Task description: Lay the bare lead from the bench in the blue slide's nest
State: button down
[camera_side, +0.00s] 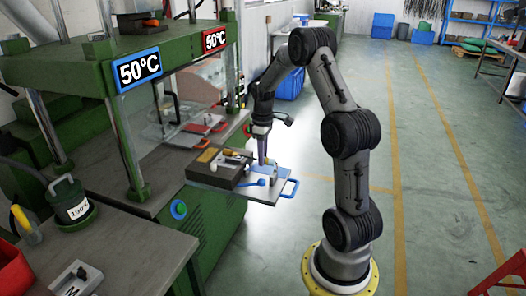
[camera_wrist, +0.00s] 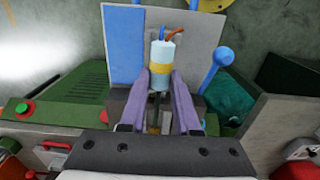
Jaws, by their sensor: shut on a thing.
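My gripper (camera_wrist: 160,78) is shut on the bare lead (camera_wrist: 162,53), which shows in the wrist view as a pale blue cylinder with a yellow band. A blue wire and an orange wire stick out of its far end. In the side view my gripper (camera_side: 262,158) points down over the slide plate with the blue handle (camera_side: 290,188), at the front of the press. The grey plate (camera_wrist: 198,35) with a blue patch (camera_wrist: 123,45) lies behind the lead in the wrist view. The nest is mostly hidden by my gripper and the lead, and I cannot tell whether they touch it.
A blue ball-ended lever (camera_wrist: 222,57) stands right of the lead. A dark block (camera_side: 213,171) with a tan top sits left of the slide. The green press (camera_side: 75,75) with 50°C signs rises at the left.

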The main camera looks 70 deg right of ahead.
jog(key=shift+f, duration=1.6)
jog(key=c, duration=0.6)
grip_release()
jog(key=shift+o, duration=0.2)
notch_tip(320, 180, up, 14)
jog(key=shift+f, duration=0.1)
